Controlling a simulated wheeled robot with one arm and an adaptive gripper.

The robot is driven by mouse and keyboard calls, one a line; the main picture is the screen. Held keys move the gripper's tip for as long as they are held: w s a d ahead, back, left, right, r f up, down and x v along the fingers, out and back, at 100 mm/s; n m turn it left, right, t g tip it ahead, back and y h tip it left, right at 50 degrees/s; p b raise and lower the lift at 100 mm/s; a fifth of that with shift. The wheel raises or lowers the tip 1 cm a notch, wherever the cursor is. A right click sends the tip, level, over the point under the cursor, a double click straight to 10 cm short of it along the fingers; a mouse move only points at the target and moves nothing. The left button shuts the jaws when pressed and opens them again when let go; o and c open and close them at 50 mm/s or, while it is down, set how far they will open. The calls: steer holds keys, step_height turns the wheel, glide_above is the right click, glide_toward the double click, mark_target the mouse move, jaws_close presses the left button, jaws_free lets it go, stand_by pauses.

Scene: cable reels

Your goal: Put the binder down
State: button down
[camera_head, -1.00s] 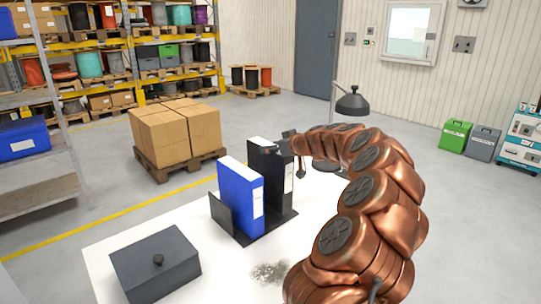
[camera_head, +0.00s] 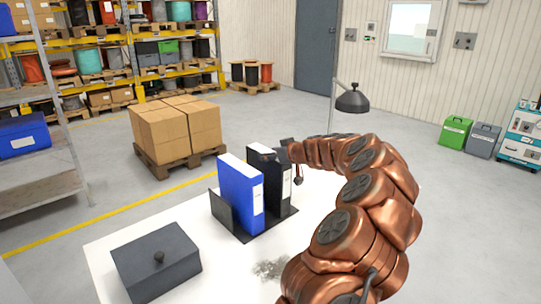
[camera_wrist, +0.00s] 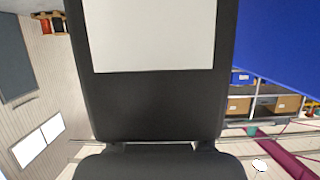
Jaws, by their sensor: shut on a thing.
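A black binder (camera_head: 274,176) with a white spine label stands upright over the right part of a black binder rack (camera_head: 222,210) on the white table. My gripper (camera_head: 283,153) is shut on the top of this binder. In the wrist view the black binder (camera_wrist: 150,105) fills the middle, above my gripper (camera_wrist: 160,160). A blue binder (camera_head: 238,194) stands upright in the rack, just left of the black one. I cannot tell whether the black binder's bottom touches the rack base.
A dark grey lidded box (camera_head: 155,262) stands at the table's front left. A desk lamp (camera_head: 353,100) rises behind my arm. A grey smudge (camera_head: 271,269) marks the white table (camera_head: 105,248). Cartons on a pallet (camera_head: 178,130) stand on the floor behind.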

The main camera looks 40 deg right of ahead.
steer(key=shift+c, duration=2)
jaws_free()
steer(key=shift+r+p, duration=0.2)
steer(key=shift+p, duration=0.15)
steer(key=b+v, duration=0.2)
steer(key=v, duration=1)
